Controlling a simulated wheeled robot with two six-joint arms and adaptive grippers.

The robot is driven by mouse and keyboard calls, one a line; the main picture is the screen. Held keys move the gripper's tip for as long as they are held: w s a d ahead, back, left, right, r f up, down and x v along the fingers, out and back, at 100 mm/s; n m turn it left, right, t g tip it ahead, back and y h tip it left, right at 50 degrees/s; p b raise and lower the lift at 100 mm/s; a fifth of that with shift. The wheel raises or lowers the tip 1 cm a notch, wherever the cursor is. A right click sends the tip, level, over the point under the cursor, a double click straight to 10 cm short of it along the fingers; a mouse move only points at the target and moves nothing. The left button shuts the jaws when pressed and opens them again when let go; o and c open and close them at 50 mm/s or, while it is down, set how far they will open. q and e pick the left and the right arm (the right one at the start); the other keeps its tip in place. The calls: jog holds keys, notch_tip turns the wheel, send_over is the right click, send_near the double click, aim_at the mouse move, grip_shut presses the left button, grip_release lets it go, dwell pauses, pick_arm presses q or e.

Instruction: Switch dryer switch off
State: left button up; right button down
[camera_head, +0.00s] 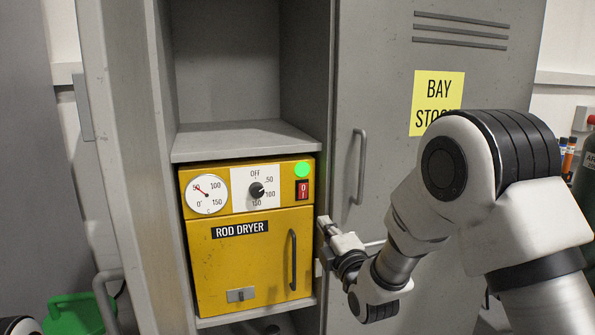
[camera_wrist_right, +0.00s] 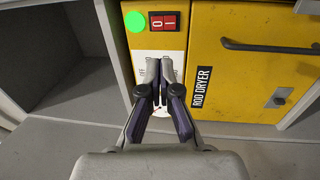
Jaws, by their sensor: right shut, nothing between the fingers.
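The yellow rod dryer (camera_head: 220,262) sits in an open bay of the grey cabinet. Its red rocker switch (camera_head: 303,190), marked O and I, is at the upper right of its front; it also shows in the right wrist view (camera_wrist_right: 163,21). The round lamp (camera_head: 302,169) above the switch glows green. My right gripper (camera_head: 322,222) is shut and empty, just right of the dryer front and lower than the switch in the head view. In the right wrist view its fingertips (camera_wrist_right: 160,62) overlap the dial panel near the switch, apparently apart from the switch. My left gripper is not seen.
A black knob (camera_head: 257,190) and a temperature gauge (camera_head: 208,194) sit left of the switch. The dryer door has a dark handle (camera_head: 293,260). A closed cabinet door with a handle (camera_head: 359,167) stands at right. A shelf (camera_head: 245,141) lies above the dryer.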

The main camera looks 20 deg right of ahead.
aim_at(303, 187)
jog(key=shift+d+r, duration=0.2)
jog(key=shift+r, duration=0.05)
jog(key=w+p, duration=0.2)
jog(key=w, duration=0.2)
jog(key=w+r+p, duration=0.1)
jog(key=w+p, duration=0.1)
jog(key=w, duration=0.2)
jog(key=w+r+p, duration=0.1)
jog(key=w+p, duration=0.1)
jog(key=w, duration=0.2)
jog(key=shift+w+a, duration=0.3)
jog(key=shift+w+f, duration=0.1)
jog(key=shift+w, duration=0.5)
